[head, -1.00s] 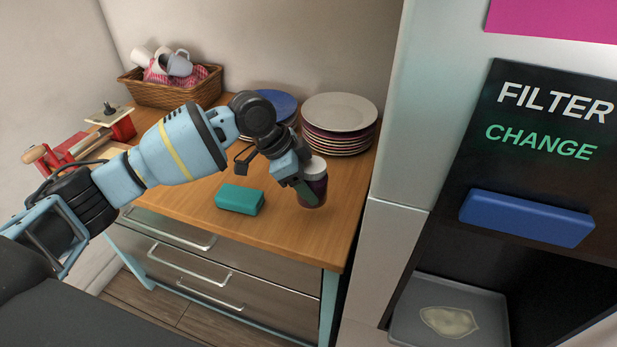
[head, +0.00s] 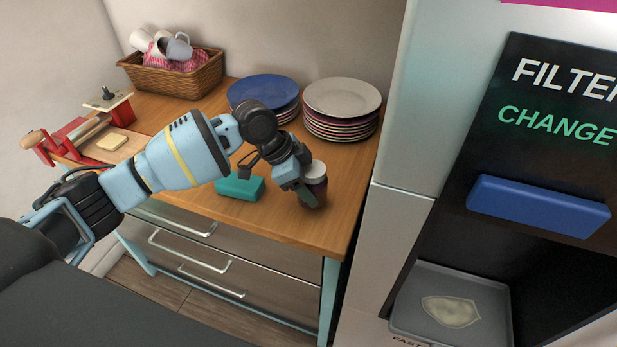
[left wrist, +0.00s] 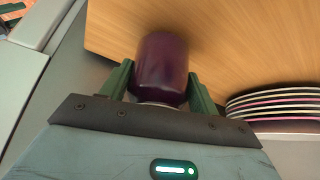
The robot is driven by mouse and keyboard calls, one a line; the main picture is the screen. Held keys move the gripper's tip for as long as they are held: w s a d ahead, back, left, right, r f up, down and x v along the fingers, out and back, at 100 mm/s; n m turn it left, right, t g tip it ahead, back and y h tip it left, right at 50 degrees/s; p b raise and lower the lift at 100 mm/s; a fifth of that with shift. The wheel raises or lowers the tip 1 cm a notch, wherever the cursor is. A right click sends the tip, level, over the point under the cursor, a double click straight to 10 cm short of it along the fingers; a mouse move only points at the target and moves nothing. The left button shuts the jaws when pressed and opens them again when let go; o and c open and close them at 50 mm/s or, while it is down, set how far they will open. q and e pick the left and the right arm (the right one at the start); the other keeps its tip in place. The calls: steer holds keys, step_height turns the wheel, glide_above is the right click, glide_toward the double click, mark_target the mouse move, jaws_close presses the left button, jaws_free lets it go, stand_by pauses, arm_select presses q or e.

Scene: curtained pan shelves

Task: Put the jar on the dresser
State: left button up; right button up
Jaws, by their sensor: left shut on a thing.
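The jar (head: 314,186) is dark purple with a pale lid and is upright at the front right of the wooden dresser top (head: 275,224). My left gripper (head: 303,188) reaches it from the left and is shut on it near the lid. In the left wrist view the purple jar (left wrist: 162,66) sits between the two green fingers (left wrist: 160,88), with the wooden top behind it. I cannot tell whether its base touches the wood. My right gripper is not in view.
A teal block (head: 240,187) lies just left of the jar. Pale plates (head: 341,97) and blue plates (head: 262,91) are stacked behind. A basket with mugs (head: 172,77) and a red press (head: 75,140) stand further left. A tall machine (head: 500,160) rises at the right.

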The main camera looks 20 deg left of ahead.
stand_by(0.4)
arm_select(q)
steer(key=shift+f, duration=0.65)
steer(key=shift+f, duration=0.2)
stand_by(0.3)
steer(key=o, duration=1.3)
steer(key=shift+o, duration=0.2)
steer(key=shift+f, duration=0.1)
steer(key=v, duration=0.8)
